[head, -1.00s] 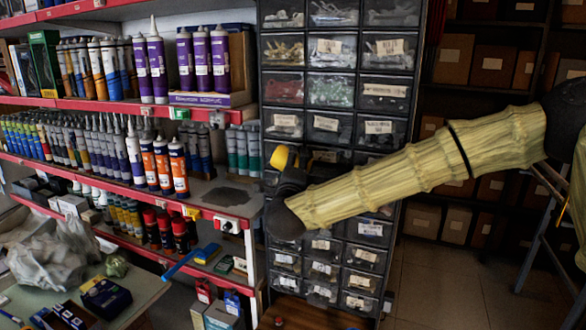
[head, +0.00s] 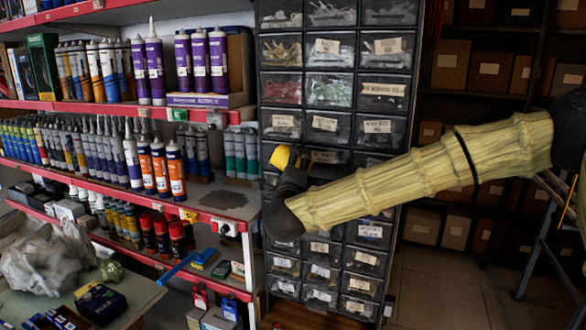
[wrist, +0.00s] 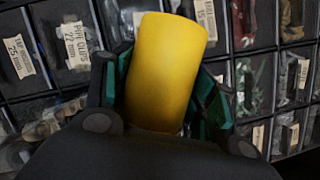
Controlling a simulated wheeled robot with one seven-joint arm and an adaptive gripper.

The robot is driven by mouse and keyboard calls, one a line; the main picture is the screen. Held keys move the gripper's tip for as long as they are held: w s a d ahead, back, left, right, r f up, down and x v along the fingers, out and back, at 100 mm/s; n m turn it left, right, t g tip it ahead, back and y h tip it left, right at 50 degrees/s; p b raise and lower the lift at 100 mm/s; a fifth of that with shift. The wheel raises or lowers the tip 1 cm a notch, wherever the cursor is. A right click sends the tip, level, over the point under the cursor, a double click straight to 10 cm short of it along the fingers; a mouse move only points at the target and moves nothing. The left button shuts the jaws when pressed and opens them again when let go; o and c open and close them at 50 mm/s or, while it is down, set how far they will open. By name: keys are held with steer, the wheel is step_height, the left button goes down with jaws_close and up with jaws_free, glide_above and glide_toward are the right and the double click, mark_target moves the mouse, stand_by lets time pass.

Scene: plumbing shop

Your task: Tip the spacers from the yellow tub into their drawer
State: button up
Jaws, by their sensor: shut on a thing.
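The yellow tub (wrist: 166,70) is held between the green-padded fingers of my gripper (wrist: 172,105) in the wrist view. Its side fills the middle of that view, and its mouth and contents are hidden. In the head view the yellow tub (head: 281,157) shows as a small yellow shape just above my dark gripper (head: 284,172), in front of the drawer cabinet (head: 334,56). My arm hides part of the middle drawer rows. I cannot tell which drawer is for the spacers, and no spacers are visible.
Red-edged shelves (head: 225,222) with cartridges and spray cans stand left of the cabinet. A workbench (head: 135,290) with a crumpled bag (head: 48,262) is at the lower left. Dark shelving with boxes (head: 453,60) and a stepladder (head: 540,230) stand at the right. Floor (head: 440,285) shows between.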

steer(key=shift+s+d+r+m+t+b, duration=0.1)
steer(key=shift+d+m+t+b, duration=0.25)
steer(key=shift+m+b, duration=1.25)
steer(key=shift+n+b, duration=0.5)
steer(key=shift+b, duration=0.1)
